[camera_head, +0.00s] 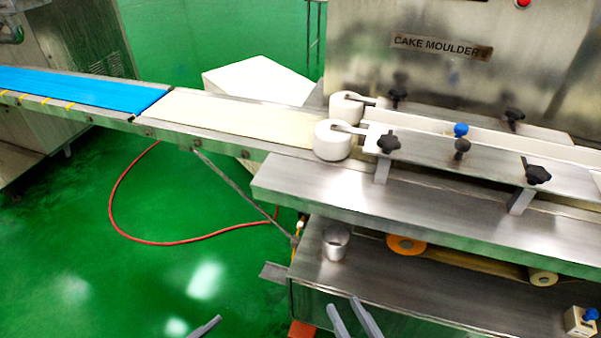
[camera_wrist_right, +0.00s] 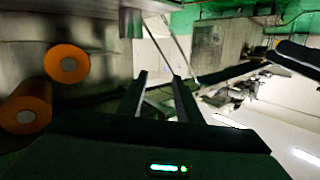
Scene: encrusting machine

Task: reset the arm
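My right gripper (camera_head: 342,302) shows at the bottom middle of the head view, with its two grey fingers apart and nothing between them. In the right wrist view its fingers (camera_wrist_right: 159,77) are also spread and empty. In the head view it is in front of the lower metal shelf of the cake moulder (camera_head: 420,295); I cannot tell whether it touches anything. Of my left gripper (camera_head: 206,328) only a grey fingertip part shows at the bottom edge, over the green floor. Its opening cannot be judged.
A metal cup (camera_head: 335,243) stands on the lower shelf's left end. Above are a steel ledge (camera_head: 420,208), white rollers (camera_head: 332,140) and black knobs (camera_head: 537,174). A conveyor with a blue belt (camera_head: 85,88) runs left. A red hose (camera_head: 125,225) lies on the open green floor.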

